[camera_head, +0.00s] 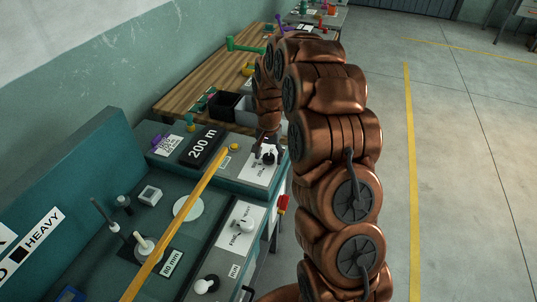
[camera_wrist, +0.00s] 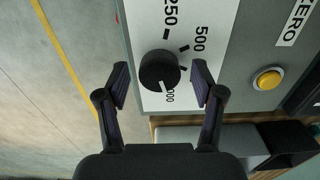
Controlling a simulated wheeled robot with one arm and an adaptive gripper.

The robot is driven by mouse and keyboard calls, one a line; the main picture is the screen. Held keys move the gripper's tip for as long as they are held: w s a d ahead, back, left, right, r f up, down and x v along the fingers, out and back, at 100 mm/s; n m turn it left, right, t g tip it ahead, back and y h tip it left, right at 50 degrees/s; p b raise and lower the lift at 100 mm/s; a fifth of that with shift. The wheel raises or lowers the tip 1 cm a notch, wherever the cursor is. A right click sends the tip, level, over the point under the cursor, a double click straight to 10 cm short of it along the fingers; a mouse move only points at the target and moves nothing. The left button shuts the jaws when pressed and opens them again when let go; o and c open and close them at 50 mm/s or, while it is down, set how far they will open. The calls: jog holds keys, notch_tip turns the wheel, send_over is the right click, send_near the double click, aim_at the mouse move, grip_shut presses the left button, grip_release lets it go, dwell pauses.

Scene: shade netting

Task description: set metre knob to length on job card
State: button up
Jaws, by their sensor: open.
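A round black knob (camera_wrist: 160,71) sits on a white dial plate (camera_wrist: 150,20) in the wrist view, with 250, 500 and a partly hidden 1000 marked around it. A short pale mark shows at the knob's lower edge, on the 1000 side; I cannot tell if it is the pointer. My gripper (camera_wrist: 160,78) is open, one finger on each side of the knob, with gaps visible. In the head view my gripper (camera_head: 266,143) is over the same knob (camera_head: 268,157). A black sign (camera_head: 203,146) reads 200 m.
A yellow button (camera_wrist: 268,79) lies right of the dial, near a ZERO label (camera_wrist: 296,22). A yellow bar (camera_head: 175,225) crosses the teal bench. Another dial knob (camera_head: 245,226) is nearer. Dark and grey bins (camera_head: 222,104) stand behind.

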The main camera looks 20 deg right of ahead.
jog(key=c, duration=1.1)
jog(key=shift+c, duration=0.2)
jog(key=shift+b, duration=0.3)
jog(key=shift+f+n+b, duration=0.2)
jog(key=shift+n+b, duration=0.7)
jog(key=shift+b, duration=0.15)
jog(key=shift+n+b, duration=1.2)
jog(key=shift+b, duration=0.05)
jog(key=n+b, duration=0.3)
jog(key=n, duration=0.2)
jog(key=shift+r, duration=0.15)
jog(key=shift+n, duration=0.4)
